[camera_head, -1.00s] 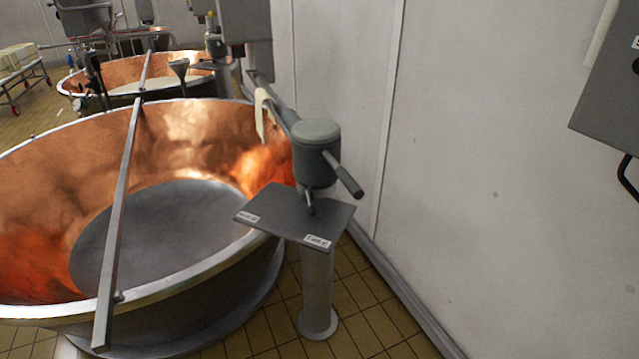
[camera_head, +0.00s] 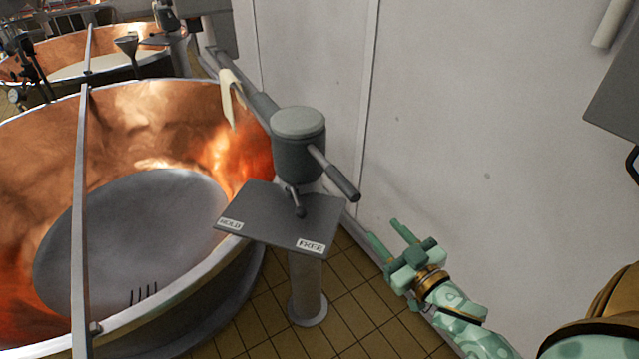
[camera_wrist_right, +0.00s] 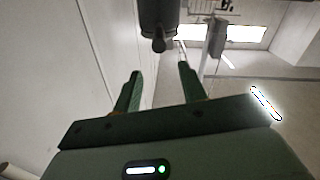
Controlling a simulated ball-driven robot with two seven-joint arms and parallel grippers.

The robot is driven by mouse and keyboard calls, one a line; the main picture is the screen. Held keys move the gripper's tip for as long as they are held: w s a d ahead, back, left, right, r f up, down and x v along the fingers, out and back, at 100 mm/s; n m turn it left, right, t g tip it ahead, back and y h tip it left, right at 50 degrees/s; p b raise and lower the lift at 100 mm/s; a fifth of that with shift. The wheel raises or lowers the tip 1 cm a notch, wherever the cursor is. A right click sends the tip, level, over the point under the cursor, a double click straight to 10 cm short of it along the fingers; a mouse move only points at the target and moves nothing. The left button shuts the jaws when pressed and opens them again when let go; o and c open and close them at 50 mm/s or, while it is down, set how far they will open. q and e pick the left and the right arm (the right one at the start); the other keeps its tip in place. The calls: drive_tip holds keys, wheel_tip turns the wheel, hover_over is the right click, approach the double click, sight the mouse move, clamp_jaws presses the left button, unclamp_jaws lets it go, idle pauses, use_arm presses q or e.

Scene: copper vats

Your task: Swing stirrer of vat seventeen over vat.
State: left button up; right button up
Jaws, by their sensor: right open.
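The nearest copper vat (camera_head: 130,130) is on the left in the head view; I see no number on it. Beside its rim stands a grey post (camera_head: 307,285) with a cylindrical head (camera_head: 298,150). A bar handle (camera_head: 335,175) sticks out from the head to the lower right, and a grey arm (camera_head: 258,100) runs up and left. Below the head, a plate (camera_head: 262,215) marked HOLD and FREE carries a small lever (camera_head: 298,205). My green right gripper (camera_head: 387,235) is open and empty, below and right of the handle, apart from it. The wrist view shows a dark cylindrical part (camera_wrist_right: 159,18) beyond the fingers.
A pale cloth (camera_head: 231,95) hangs on the arm. A metal bar (camera_head: 80,200) crosses the vat. A white wall (camera_head: 470,120) rises close behind the post, with a grey box (camera_head: 615,110) at right. Tiled floor (camera_head: 355,315) lies between post and gripper. Another vat stands behind.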

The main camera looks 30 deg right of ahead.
sight(348, 190)
drive_tip(key=w, duration=1.5)
drive_tip(key=shift+w, duration=0.4)
clamp_jaws()
